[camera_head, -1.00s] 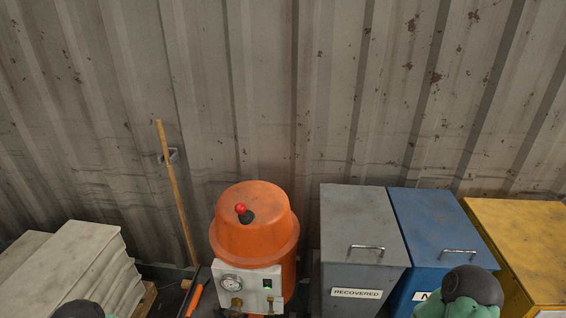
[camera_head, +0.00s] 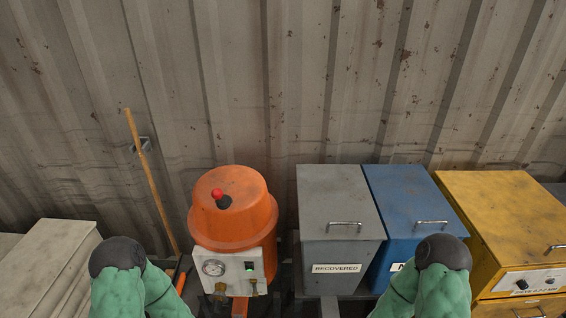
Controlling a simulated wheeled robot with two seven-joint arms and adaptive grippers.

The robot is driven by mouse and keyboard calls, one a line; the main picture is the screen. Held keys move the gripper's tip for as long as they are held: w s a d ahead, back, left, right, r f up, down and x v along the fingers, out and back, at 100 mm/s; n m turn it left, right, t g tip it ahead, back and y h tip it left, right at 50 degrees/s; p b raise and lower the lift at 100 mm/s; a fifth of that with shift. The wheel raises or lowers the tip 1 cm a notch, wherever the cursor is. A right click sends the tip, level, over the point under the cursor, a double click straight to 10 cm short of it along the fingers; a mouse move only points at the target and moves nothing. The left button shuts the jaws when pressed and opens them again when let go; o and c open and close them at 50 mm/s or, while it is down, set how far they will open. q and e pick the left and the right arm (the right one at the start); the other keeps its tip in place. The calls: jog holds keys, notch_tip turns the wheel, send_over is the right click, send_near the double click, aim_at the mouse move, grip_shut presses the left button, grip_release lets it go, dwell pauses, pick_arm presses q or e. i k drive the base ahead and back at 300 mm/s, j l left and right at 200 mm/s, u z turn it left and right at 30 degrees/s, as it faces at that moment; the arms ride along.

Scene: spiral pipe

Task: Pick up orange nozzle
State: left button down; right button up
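A small orange part (camera_head: 181,283), which may be the nozzle, shows just left of the orange machine and is mostly hidden behind my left arm. A dark rod-like piece lies by it. The orange machine (camera_head: 234,205) has a domed lid with a red knob and a white panel with a gauge. Neither gripper is in the frame.
A grey bin (camera_head: 338,205) labelled RECOVERED, a blue bin (camera_head: 410,197) and a yellow cabinet (camera_head: 500,215) stand to the right. A wooden pole (camera_head: 150,180) leans on the corrugated wall (camera_head: 260,80).

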aim_at(185, 271)
jog(key=u, duration=1.1)
